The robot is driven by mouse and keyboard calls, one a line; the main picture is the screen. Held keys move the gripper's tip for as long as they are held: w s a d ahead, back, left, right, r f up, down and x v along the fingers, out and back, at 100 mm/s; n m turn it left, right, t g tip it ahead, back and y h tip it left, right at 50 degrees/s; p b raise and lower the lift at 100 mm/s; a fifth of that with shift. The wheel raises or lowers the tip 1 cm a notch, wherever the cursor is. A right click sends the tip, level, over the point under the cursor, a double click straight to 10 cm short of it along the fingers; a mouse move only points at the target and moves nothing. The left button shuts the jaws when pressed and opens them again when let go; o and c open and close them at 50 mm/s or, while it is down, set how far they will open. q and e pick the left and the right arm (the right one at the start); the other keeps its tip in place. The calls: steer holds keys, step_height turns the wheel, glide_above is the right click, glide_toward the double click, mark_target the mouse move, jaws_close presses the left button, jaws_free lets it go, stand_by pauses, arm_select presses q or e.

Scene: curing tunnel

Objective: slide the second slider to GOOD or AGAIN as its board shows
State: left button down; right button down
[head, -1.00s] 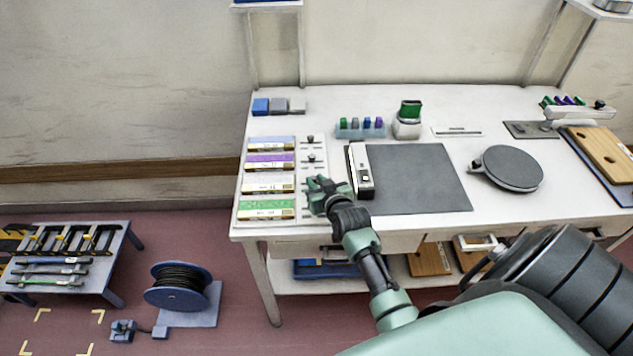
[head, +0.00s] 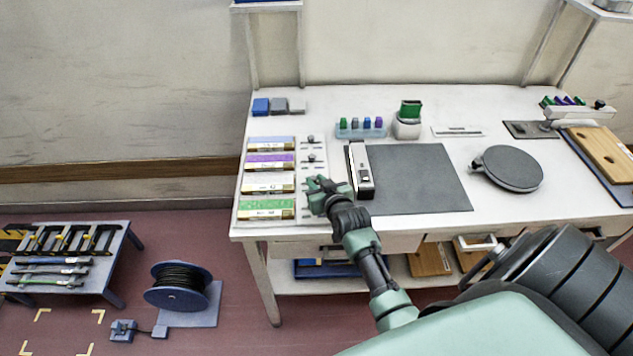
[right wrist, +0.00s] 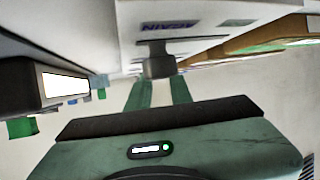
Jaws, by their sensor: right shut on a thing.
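My right gripper (head: 316,190) is over the slider panel (head: 314,151) at the left of the table. In the right wrist view its fingers (right wrist: 160,88) are shut on a dark slider knob (right wrist: 160,66). A purple AGAIN label (right wrist: 169,27) shows beyond the knob, upside down. The boards lie left of the panel: blue (head: 270,144), purple (head: 268,163), pale (head: 267,184) and green (head: 266,209), from back to front. My gripper is beside the pale one. Two other knobs (head: 311,138) show farther back. The boards' writing is too small to read surely. My left gripper is out of view.
A white device (head: 361,172) stands close right of my gripper, at the edge of a dark mat (head: 420,180). Behind are a rack of coloured pieces (head: 361,130) and a green-topped holder (head: 408,115). A round dark plate (head: 512,169) is farther right.

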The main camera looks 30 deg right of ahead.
stand_by(0.3)
steer(key=shift+s+d+p, duration=0.2)
steer(key=shift+s+d, duration=0.15)
steer(key=shift+d, duration=0.2)
steer(key=shift+s+d+p, duration=0.2)
steer(key=shift+s+d, duration=0.15)
steer(key=shift+d, duration=0.2)
steer(key=c, duration=1.4)
jaws_free()
steer(key=shift+o, duration=0.7)
steer(key=shift+s+d, duration=0.1)
steer(key=b+v, duration=0.1)
steer(key=v, duration=0.6)
steer(key=shift+s+r, duration=0.1)
steer(key=shift+s, duration=0.25)
